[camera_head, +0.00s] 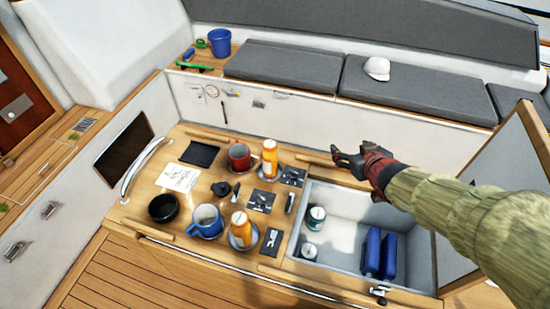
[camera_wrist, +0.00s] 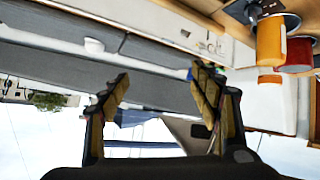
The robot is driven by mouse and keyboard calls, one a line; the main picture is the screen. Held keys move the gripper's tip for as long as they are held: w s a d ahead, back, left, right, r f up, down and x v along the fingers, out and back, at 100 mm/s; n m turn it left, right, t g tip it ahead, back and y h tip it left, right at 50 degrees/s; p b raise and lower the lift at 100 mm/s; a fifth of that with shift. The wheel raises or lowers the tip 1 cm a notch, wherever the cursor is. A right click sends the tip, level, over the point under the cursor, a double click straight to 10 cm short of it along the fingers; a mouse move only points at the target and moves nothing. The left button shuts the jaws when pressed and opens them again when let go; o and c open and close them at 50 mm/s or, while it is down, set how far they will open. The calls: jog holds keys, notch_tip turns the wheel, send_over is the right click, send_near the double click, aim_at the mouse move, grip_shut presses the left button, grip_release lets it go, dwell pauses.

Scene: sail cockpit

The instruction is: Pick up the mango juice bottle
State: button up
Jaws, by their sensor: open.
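Two orange bottles stand on the wooden cockpit table (camera_head: 172,140); I cannot read their labels to tell which is mango juice. The back bottle (camera_head: 270,158) stands just right of the red mug. The front bottle (camera_head: 241,230) stands on a saucer, right of the blue mug. My gripper (camera_head: 340,160) is open and empty, above and right of the back bottle, apart from it. In the wrist view my gripper (camera_wrist: 160,76) shows both fingers spread, with an orange bottle (camera_wrist: 270,42) at upper right, outside the fingers.
The red mug (camera_head: 239,156) and blue mug (camera_head: 207,221) stand close to the bottles. A black bowl (camera_head: 163,208) and dark lidded pot (camera_head: 221,188) are to the left. An open bin (camera_head: 340,195) at right holds cans and blue items. Grey cushioned benches (camera_head: 285,68) lie behind.

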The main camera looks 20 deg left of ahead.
aim_at(275, 165)
jog(key=s+a+f+n+g+y, duration=0.1)
jog(key=s+a+f+y, duration=0.1)
jog(key=a, duration=0.4)
jog(key=s+a+f+n+g+y, duration=0.1)
jog(key=s+a+f+n+y, duration=0.1)
jog(key=a+f, duration=0.3)
jog(key=s+a+f+n+g+y, duration=0.1)
jog(key=s+a+f+g+y, duration=0.1)
jog(key=a, duration=0.5)
jog(key=shift+s+a+f, duration=0.15)
jog(key=shift+s+f, duration=0.05)
jog(key=shift+f, duration=0.55)
jog(key=shift+n, duration=0.3)
jog(key=b+x, duration=0.1)
jog(key=x, duration=0.6)
jog(key=shift+s+f+b, duration=0.1)
jog(key=shift+s+b, duration=0.05)
jog(key=shift+b, duration=0.15)
jog(key=shift+a, duration=0.3)
jog(key=shift+c, duration=0.4)
jog(key=shift+w, duration=0.2)
jog(key=c, duration=1.4)
